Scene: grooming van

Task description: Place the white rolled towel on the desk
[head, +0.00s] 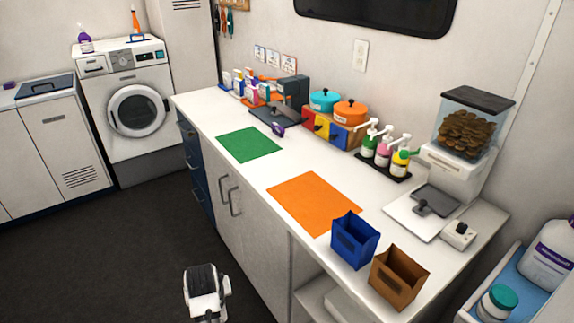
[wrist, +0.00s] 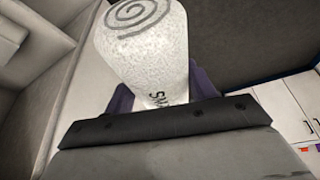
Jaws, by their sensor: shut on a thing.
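The white rolled towel (wrist: 150,55) fills the middle of the wrist view, its spiral end toward the top and dark lettering on its side. My gripper (wrist: 155,88) is shut on it, with purple finger parts showing on both sides. The lower end of the towel is hidden behind the dark gripper edge. The desk is the long white counter (head: 290,160) in the head view. A white and black part of my arm (head: 205,292) shows low in front of the counter. The towel does not show in the head view.
On the counter lie a green mat (head: 248,145) and an orange mat (head: 314,203). A blue bin (head: 354,242) and a brown bin (head: 398,278) stand at the near end. Pump bottles (head: 384,152), pots and a treat dispenser (head: 468,130) line the back. White counter shows between the mats.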

